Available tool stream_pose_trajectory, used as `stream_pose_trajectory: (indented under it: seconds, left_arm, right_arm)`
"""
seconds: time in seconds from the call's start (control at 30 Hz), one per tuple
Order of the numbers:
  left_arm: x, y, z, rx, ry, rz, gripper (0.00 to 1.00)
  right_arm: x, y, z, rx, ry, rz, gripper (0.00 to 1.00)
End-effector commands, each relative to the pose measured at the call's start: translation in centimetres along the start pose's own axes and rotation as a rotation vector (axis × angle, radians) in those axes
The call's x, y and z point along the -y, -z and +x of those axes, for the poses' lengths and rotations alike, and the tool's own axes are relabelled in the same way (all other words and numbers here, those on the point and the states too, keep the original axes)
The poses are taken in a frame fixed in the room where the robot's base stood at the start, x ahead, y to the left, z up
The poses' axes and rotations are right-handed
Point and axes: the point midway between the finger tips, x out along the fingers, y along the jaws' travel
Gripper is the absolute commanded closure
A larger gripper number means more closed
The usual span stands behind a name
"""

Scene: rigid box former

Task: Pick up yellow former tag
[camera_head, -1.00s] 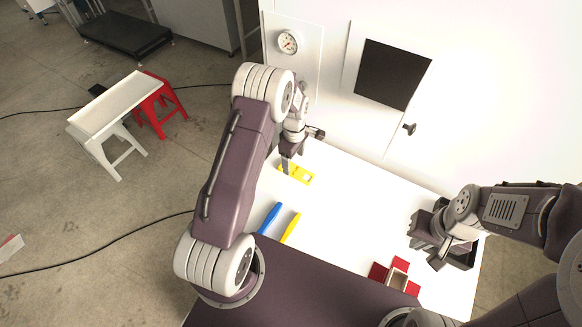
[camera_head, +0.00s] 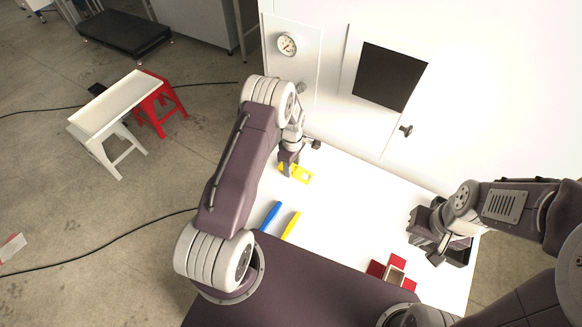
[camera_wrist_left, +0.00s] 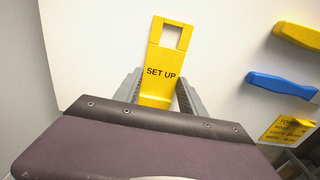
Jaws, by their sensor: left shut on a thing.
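The yellow former tag (camera_head: 302,175) is on the white table's far left part, near the white wall. In the left wrist view the tag (camera_wrist_left: 163,62) carries the words SET UP and has a square hole at its far end. My left gripper (camera_head: 287,168) is shut on the tag's near end, one finger on each side in the wrist view (camera_wrist_left: 158,90). Whether the tag touches the table cannot be told. My right gripper (camera_head: 428,240) is at the table's right side, by a dark open box; its fingers are unclear.
A blue handle (camera_head: 271,215) and a yellow handle (camera_head: 291,226) lie on the white table (camera_head: 345,225). A red and cream cross-shaped piece (camera_head: 394,272) lies near the front. The dark box (camera_head: 461,252) stands at the right. The table's middle is clear.

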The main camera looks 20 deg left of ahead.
Motion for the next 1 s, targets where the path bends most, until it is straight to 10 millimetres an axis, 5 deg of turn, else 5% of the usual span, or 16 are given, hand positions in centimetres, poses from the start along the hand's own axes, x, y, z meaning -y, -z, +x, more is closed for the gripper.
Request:
stream_pose_trajectory:
  seconds: [0.33,0.7,1.0]
  left_arm:
    - [-0.2,0.1,-3.6,-0.002,-0.007,0.0,0.9]
    - [0.3,-8.4,-8.7,0.0,-0.003,0.006,0.9]
    - [0.4,-11.6,-10.9,0.0,-0.001,0.0,0.9]
  right_arm:
    - [0.0,-0.2,2.0,0.0,0.0,0.0,1.0]
    - [-0.1,-0.5,4.6,0.0,0.0,0.0,1.0]
    - [-0.1,-0.5,5.2,0.0,0.0,0.0,1.0]
